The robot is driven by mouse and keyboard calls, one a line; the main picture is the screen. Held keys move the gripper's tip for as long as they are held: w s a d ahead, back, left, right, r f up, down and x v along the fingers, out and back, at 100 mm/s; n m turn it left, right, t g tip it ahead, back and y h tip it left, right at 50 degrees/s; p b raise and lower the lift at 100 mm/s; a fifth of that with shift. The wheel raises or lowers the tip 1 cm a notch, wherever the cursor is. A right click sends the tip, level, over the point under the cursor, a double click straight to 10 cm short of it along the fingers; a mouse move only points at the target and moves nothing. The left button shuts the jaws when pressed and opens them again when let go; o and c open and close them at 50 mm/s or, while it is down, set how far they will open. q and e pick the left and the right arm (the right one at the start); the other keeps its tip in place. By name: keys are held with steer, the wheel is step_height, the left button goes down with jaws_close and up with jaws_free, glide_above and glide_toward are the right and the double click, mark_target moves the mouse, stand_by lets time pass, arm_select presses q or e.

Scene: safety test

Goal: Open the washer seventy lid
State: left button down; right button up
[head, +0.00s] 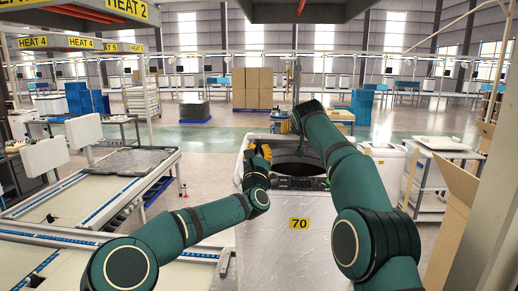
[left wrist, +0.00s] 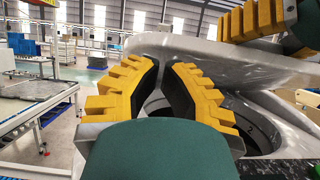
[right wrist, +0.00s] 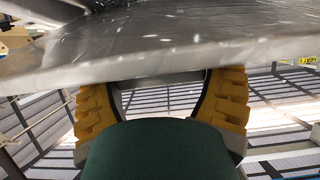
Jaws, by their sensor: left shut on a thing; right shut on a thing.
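The washer (head: 292,225), labelled 70, stands in front of me with its dark round drum opening (head: 302,167) showing. Its grey metal lid (left wrist: 250,68) is tilted up above the opening in the left wrist view. The lid also crosses the top of the right wrist view (right wrist: 170,45). My left gripper (head: 262,152) is at the left of the opening; in the left wrist view its yellow fingers (left wrist: 166,66) close at the lid's left end. My right gripper (right wrist: 165,85) is at the lid's edge, its fingertips partly hidden by the lid; my right arm hides it in the head view.
A conveyor table (head: 85,195) with a grey slab stands to the left. An open cardboard box (head: 455,215) and a white cart (head: 440,165) stand to the right. Stacked brown boxes (head: 252,88) stand farther back, beyond open floor.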

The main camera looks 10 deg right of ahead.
arm_select(q)
steer(key=shift+w+d+r, duration=0.15)
steer(key=shift+w+r, duration=0.15)
steer(key=shift+w, duration=0.3)
arm_select(e)
steer(key=shift+f, duration=0.15)
